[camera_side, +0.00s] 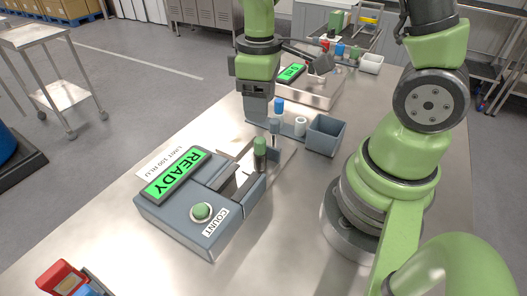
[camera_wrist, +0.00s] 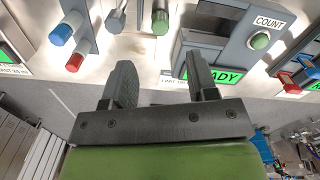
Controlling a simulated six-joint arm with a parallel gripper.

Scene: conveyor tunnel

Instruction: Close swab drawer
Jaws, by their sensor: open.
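A blue-grey counter (camera_side: 190,215) with a green READY screen (camera_side: 174,174) and a green button (camera_side: 201,211) marked COUNT stands on the bench.
A tray (camera_side: 318,90) is farther back. Red and blue items (camera_side: 62,279) sit at the front left.

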